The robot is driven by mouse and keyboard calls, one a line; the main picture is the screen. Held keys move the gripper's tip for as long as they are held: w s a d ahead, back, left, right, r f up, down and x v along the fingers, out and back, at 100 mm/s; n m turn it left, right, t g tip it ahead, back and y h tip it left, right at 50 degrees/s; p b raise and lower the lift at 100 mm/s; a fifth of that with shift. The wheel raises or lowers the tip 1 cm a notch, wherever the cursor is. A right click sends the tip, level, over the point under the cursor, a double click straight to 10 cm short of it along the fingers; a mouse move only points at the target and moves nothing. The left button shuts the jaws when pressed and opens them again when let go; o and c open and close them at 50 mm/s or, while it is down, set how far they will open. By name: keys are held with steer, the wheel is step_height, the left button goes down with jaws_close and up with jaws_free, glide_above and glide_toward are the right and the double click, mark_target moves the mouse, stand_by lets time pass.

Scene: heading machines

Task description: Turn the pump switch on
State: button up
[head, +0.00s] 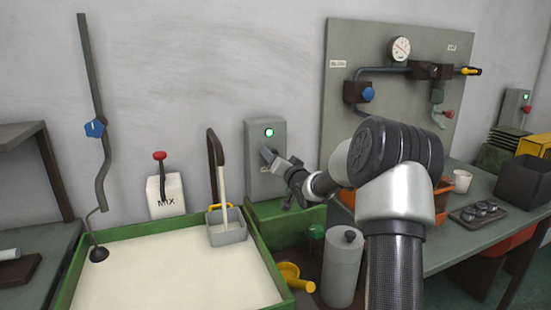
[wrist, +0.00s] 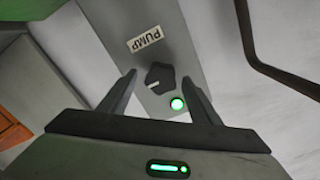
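The pump switch box is a grey wall panel (head: 265,142) with a lit green light (head: 269,132) near its top. In the wrist view the panel (wrist: 185,48) carries a "PUMP" label (wrist: 145,39), a dark rotary knob (wrist: 160,77) with a pale pointer mark, and the lit green light (wrist: 177,103). Contact depth cannot be told.
A green-edged tank (head: 178,229) of pale liquid stands below left, with a grey scoop (head: 227,233) at its corner. A white MIX box (head: 165,195) with a red lever is on the wall. A gauge board (head: 338,115) is right of the panel, behind my arm.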

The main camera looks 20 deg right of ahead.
steer(key=shift+r, duration=0.1)
steer(key=s+p, duration=0.1)
steer(key=s, duration=1.6)
steer(key=shift+s, duration=0.2)
